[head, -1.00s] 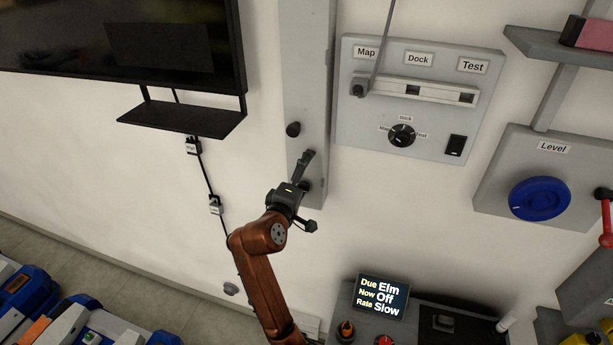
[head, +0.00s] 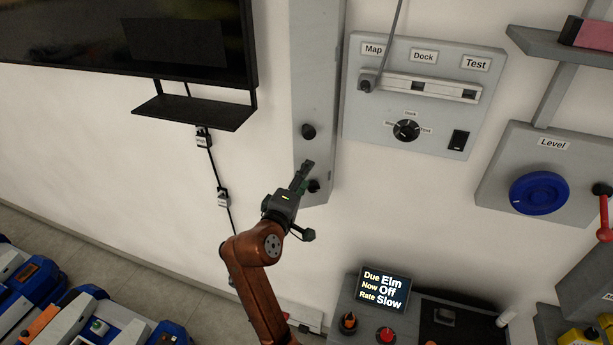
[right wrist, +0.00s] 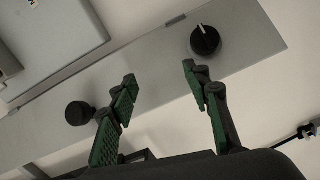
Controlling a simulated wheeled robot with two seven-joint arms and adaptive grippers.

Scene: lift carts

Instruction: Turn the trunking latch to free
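The grey trunking (head: 318,80) runs up the wall and carries two dark knobs. The upper round knob (head: 308,132) is plain; it also shows in the right wrist view (right wrist: 80,113). The lower knob (head: 315,186), near the trunking's bottom end, is partly behind my gripper; in the right wrist view this black knob (right wrist: 205,40) has a pale pointer mark. Which knob is the latch is not labelled. My right gripper (head: 303,187) is in front of the trunking's lower end. Its green-padded fingers (right wrist: 160,82) are apart, with nothing between them. My left gripper is out of view.
A grey panel (head: 365,140) with a slider, dial and switch is right of the trunking. A black shelf (head: 190,112) under a screen is at left. A console display (head: 384,290) stands below right. Bare wall lies left of the trunking.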

